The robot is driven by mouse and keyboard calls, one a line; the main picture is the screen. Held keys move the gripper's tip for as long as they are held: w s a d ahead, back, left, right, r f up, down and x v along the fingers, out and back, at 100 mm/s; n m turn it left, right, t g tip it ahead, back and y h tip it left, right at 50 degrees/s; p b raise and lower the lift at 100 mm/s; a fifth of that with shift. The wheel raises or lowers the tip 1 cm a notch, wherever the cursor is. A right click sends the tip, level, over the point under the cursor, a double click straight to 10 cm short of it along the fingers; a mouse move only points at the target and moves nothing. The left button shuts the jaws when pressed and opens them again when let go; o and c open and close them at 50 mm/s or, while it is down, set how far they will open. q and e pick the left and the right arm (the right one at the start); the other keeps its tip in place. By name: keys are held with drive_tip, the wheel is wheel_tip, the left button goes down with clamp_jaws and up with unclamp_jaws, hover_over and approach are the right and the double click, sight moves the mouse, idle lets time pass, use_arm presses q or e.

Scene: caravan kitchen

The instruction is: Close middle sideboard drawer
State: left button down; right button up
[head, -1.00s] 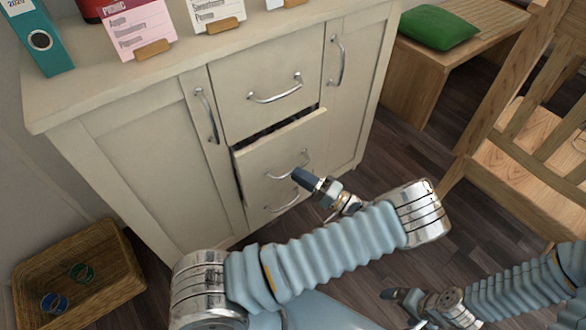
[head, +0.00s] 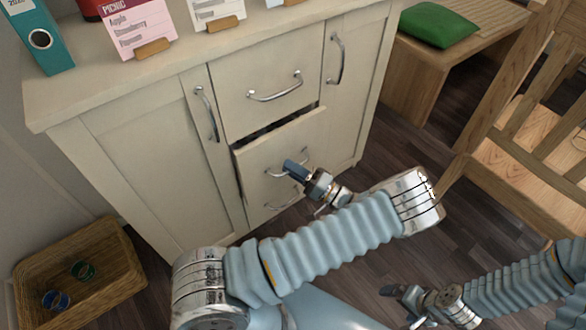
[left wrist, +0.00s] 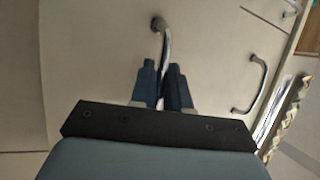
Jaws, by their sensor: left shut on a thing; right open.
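The cream sideboard's middle drawer (head: 290,140) is pulled out a little, with a dark gap along its top edge in the head view. Its silver bar handle (head: 272,172) is at my left gripper (head: 292,168). In the left wrist view the handle (left wrist: 166,45) runs between the two fingers of my left gripper (left wrist: 162,85), which is shut on it. My right gripper (head: 392,292) is open and empty, low over the floor at the right.
The top drawer (head: 268,85) and side doors look shut. The lower drawer handle (head: 283,203) sits below. A wicker basket (head: 120,285) stands on the floor at left, a wooden chair (head: 500,170) at right. Cards and a teal binder (head: 38,35) stand on top.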

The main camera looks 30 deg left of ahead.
use_arm(q)
drive_tip(key=a, duration=0.1)
drive_tip(key=w+a, duration=0.1)
drive_tip(key=a, duration=0.1)
drive_tip(key=shift+w+a+f+b, duration=0.1)
drive_tip(key=shift+w+a+b, duration=0.2)
drive_tip(key=shift+a+b, duration=0.1)
drive_tip(key=c, duration=1.4)
unclamp_jaws()
drive_tip(key=shift+c, duration=0.2)
drive_tip(key=b, duration=0.2)
approach(284, 160)
drive_tip(key=v, duration=0.4)
drive_tip(key=shift+w+a+f, duration=0.1)
drive_tip(key=shift+a, duration=0.1)
